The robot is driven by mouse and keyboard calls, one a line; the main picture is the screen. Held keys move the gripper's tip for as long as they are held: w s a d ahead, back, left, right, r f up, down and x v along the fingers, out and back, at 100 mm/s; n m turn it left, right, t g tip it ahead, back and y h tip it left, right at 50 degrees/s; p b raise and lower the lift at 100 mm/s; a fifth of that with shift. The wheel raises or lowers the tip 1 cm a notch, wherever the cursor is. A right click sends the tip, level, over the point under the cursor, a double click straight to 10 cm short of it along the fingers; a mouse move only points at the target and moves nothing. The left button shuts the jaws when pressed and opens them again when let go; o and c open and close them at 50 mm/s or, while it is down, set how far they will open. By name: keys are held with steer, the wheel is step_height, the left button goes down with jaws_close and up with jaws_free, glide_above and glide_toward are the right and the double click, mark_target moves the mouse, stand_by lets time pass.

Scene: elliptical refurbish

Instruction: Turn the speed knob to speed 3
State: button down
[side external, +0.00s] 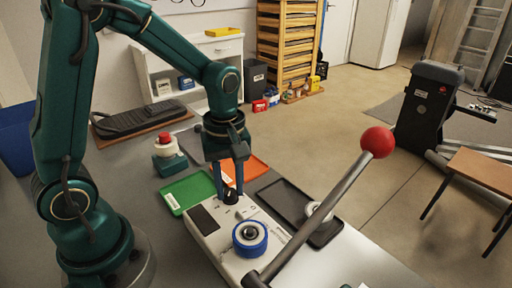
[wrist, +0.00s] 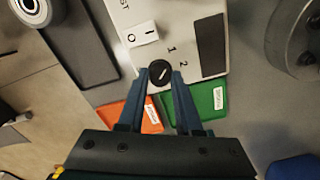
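The speed knob (wrist: 160,73) is a small round black knob with a white pointer line, on the light panel of a white machine (side external: 207,226). No 3 is visible. The knob also shows in the side view (side external: 231,197). My gripper (wrist: 160,72) points down at the panel, its two blue fingers on opposite sides of the knob. The tips are very close to the knob's sides; I cannot tell whether they press on it.
A long lever with a red ball (side external: 377,142) rises right of the knob. A blue-and-white round part (side external: 250,238) sits close by on the machine. A green tray (side external: 187,193), an orange tray (side external: 250,166) and a dark tray (side external: 287,199) lie around it.

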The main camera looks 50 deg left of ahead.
steer(key=shift+m, duration=0.5)
steer(key=m, duration=0.3)
steer(key=shift+m, duration=0.4)
steer(key=m, duration=0.4)
steer(key=shift+m, duration=0.3)
steer(key=m, duration=0.8)
steer(key=shift+m, duration=0.4)
steer(key=c, duration=0.6)
jaws_free()
